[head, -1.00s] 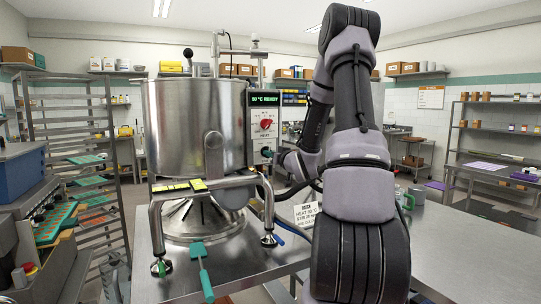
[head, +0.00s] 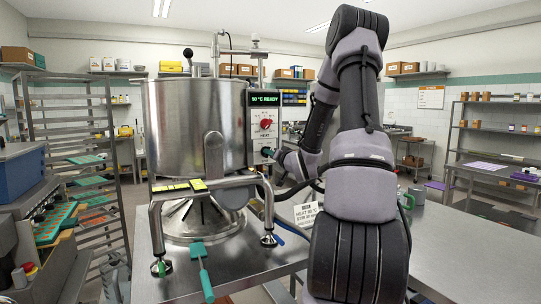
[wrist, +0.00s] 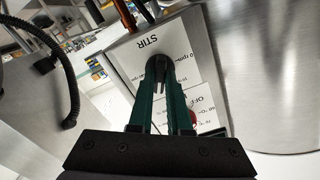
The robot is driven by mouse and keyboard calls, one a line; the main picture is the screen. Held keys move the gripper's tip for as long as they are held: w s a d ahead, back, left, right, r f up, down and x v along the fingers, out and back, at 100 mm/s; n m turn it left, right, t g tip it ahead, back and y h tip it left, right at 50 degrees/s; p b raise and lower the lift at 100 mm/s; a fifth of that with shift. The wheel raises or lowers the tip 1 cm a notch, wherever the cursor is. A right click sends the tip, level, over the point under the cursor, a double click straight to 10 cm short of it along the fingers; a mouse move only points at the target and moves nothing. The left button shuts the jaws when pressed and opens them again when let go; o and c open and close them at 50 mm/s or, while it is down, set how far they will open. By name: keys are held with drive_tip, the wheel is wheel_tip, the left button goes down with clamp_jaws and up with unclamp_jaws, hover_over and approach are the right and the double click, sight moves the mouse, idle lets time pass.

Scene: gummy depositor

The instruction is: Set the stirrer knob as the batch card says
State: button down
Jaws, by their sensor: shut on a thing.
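In the wrist view, the dark stirrer knob (wrist: 158,66) sits below the word STIR. My gripper (wrist: 161,80) has its green fingers closed around this knob. The knob's pointer and most of its scale are hidden or unclear. The red heat knob (head: 266,124) is above my gripper in the head view. The batch card (head: 305,214) stands on the bench; it mentions heat and stir, but its small numbers are hard to read.
A teal spatula-like tool (head: 203,272) is at the front edge below the kettle. A tray rack (head: 85,165) stands at the left.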

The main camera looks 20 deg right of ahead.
drive_tip(key=shift+f, duration=0.1)
drive_tip(key=c, duration=0.9)
unclamp_jaws()
drive_tip(key=shift+o, duration=0.2)
drive_tip(key=s, duration=1.1)
drive_tip(key=shift+d, duration=0.2)
drive_tip(key=shift+w, duration=0.1)
drive_tip(key=s+a+r+g, duration=0.5)
drive_tip(key=s+a, duration=0.4)
drive_tip(key=s, duration=0.3)
drive_tip(key=s+a+r+n+g+y, duration=0.1)
drive_tip(key=s+a+r+g, duration=0.4)
drive_tip(key=s+a, duration=0.4)
drive_tip(key=s+g, duration=0.1)
drive_tip(key=s, duration=0.3)
drive_tip(key=shift+s+a+r+n+y, duration=0.2)
drive_tip(key=shift+s+a+n+y, duration=0.1)
drive_tip(key=shift+a, duration=0.1)
